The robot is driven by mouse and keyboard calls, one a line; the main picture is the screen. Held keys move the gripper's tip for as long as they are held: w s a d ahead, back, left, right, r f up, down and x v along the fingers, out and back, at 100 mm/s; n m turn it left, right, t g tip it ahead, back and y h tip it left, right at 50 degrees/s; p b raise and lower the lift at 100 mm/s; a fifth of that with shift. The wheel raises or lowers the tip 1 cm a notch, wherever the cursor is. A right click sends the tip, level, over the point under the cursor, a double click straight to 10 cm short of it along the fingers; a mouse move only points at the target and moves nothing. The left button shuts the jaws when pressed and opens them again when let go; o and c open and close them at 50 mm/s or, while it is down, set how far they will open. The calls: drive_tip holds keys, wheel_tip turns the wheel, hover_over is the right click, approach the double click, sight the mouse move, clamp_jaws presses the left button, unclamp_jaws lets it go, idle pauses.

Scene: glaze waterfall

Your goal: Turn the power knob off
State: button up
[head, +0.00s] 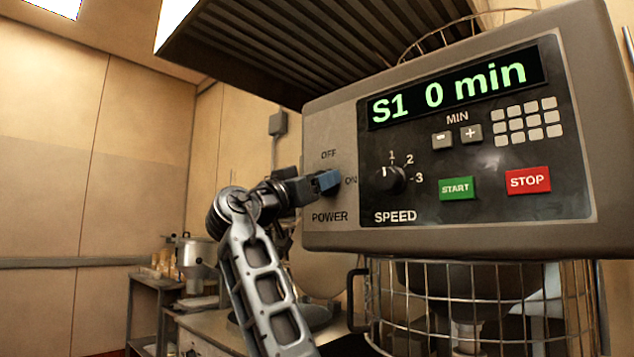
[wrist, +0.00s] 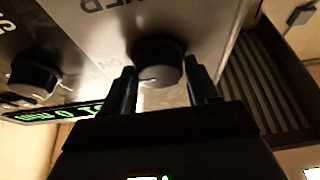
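The power knob (wrist: 158,58) is a dark round knob on the control panel (head: 330,110). In the wrist view it sits between the tips of my gripper (wrist: 162,76). The left finger is close to the knob's edge and a small gap shows at the right finger; I cannot tell whether either touches. In the head view my gripper (head: 328,181) has blue fingertips at the panel between the OFF, ON and POWER labels and hides the knob. A short pale mark shows on the knob's lower edge in the wrist view; its exact setting is unclear.
The speed knob (head: 388,180) is right of my gripper, with the green START button (head: 457,188) and red STOP button (head: 528,180) beyond. The lit display (head: 455,87) reads "S1 0 min". A wire guard (head: 480,300) is below the panel.

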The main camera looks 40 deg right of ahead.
drive_tip(key=c, duration=0.6)
drive_tip(key=shift+o, duration=0.2)
drive_tip(key=shift+n, duration=0.5)
drive_tip(key=n+t+y+p, duration=0.1)
drive_tip(key=n+t+p, duration=0.1)
drive_tip(key=n+p, duration=0.3)
drive_tip(key=n+t+y+p, duration=0.2)
drive_tip(key=n+p, duration=0.3)
drive_tip(key=n, duration=0.2)
drive_tip(key=n+t+y+p, duration=0.1)
drive_tip(key=n+t+p, duration=0.2)
drive_tip(key=n+p, duration=0.2)
drive_tip(key=shift+r+n+y, duration=0.3)
drive_tip(key=shift+r+n, duration=0.05)
drive_tip(key=shift+n, duration=0.15)
drive_tip(key=shift+f+n+y+p, duration=0.25)
drive_tip(key=shift+n+y+p, duration=0.35)
drive_tip(key=shift+n, duration=1)
drive_tip(key=o, duration=1)
